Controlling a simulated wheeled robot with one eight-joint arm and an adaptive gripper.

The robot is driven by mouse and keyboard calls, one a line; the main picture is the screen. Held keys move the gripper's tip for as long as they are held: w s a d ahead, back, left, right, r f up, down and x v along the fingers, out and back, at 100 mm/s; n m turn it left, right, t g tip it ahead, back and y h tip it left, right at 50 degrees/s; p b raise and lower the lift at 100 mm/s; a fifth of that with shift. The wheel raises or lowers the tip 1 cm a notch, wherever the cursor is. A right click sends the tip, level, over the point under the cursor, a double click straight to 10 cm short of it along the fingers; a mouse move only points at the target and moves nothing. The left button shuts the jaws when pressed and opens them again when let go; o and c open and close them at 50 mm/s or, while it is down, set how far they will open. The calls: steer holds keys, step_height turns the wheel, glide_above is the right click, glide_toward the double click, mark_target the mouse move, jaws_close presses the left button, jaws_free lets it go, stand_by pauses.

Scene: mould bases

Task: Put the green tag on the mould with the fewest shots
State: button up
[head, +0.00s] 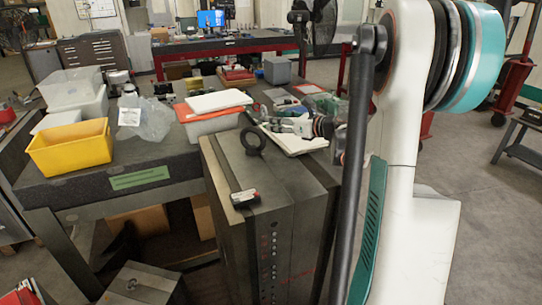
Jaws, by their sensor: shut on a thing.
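A tall grey steel mould (278,222) stands upright in the middle, in front of the bench. A dark lifting ring (253,141) is on its top. A small black device with a pale face and a red end (245,198), perhaps a shot counter, sits at its upper front edge; its figures are too small to read. A second, lower steel mould (140,286) with an eye bolt stands at the bottom left, partly cut off. I cannot make out a loose green tag.
The bench (80,190) carries a yellow bin (70,150), clear tubs, a plastic bag, a white and orange box and tools. A green label (139,178) is on its front edge. A red-framed table and a fan (316,28) stand behind. Floor is open at right.

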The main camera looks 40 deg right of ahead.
mark_target(275, 167)
steer(key=r+m+h, duration=0.1)
steer(key=r+h, duration=0.1)
steer(key=a+r+m+h, duration=0.1)
steer(key=r+m+h, duration=0.1)
steer(key=shift+a+r, duration=0.15)
steer(key=shift+a, duration=0.05)
steer(key=shift+s+a+r+m+h, duration=0.1)
steer(key=shift+s+r+m+h, duration=0.05)
steer(key=shift+r+m+h, duration=0.4)
step_height(275, 167, down, 20)
steer(key=b, duration=0.7)
steer(key=o, duration=0.7)
steer(key=shift+f, duration=0.15)
steer(key=shift+c, duration=0.2)
steer(key=o, duration=0.4)
